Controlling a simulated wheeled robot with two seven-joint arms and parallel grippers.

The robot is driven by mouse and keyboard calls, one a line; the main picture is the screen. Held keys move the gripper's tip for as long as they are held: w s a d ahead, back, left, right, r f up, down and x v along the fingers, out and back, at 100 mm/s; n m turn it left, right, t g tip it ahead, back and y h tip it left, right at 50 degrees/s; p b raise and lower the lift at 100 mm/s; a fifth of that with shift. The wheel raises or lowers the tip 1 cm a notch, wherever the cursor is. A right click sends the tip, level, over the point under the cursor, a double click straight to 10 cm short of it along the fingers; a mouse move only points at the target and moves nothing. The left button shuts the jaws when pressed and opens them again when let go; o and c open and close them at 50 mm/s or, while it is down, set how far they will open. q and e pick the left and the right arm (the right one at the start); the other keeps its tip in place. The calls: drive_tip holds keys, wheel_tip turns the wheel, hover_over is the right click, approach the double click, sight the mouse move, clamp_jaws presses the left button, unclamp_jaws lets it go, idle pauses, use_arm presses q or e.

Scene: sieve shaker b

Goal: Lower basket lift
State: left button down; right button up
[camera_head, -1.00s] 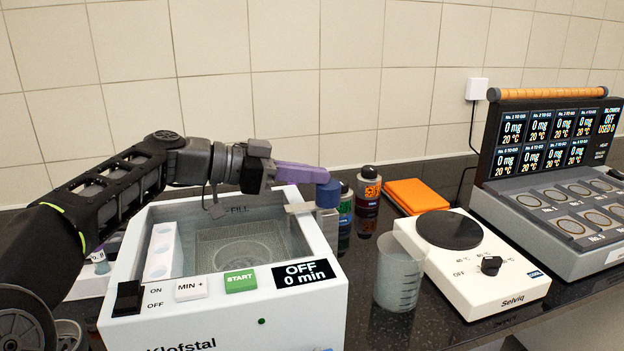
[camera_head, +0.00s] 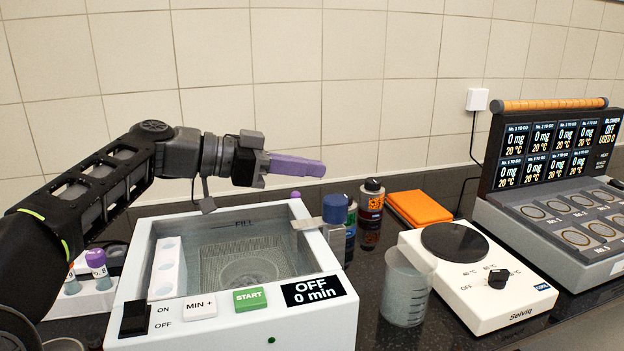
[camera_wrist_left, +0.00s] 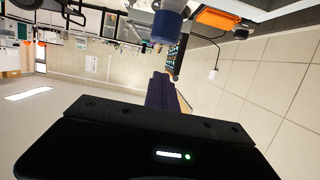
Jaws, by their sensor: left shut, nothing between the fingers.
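The white Klofstal bath (camera_head: 300,318) stands at centre left, its display reading OFF, 0 min. A mesh basket (camera_head: 215,262) sits inside the bath, low in the tank. The lift's blue knob (camera_head: 335,208) and metal bracket (camera_head: 309,224) are at the bath's right rim. The knob also shows at the top of the left wrist view (camera_wrist_left: 168,25). My left gripper (camera_head: 322,167) has purple fingers, shut and empty, above the knob and apart from it. My right gripper is not in view.
Right of the bath are a beaker (camera_head: 404,290), a Selviq hotplate (camera_head: 478,300), bottles (camera_head: 371,195) and an orange pad (camera_head: 419,208). Purple-capped tubes (camera_head: 97,262) stand at left.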

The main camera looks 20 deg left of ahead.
use_arm(q)
drive_tip(key=v, duration=0.8)
drive_tip(key=shift+s+d, duration=0.1)
drive_tip(key=shift+d, duration=0.05)
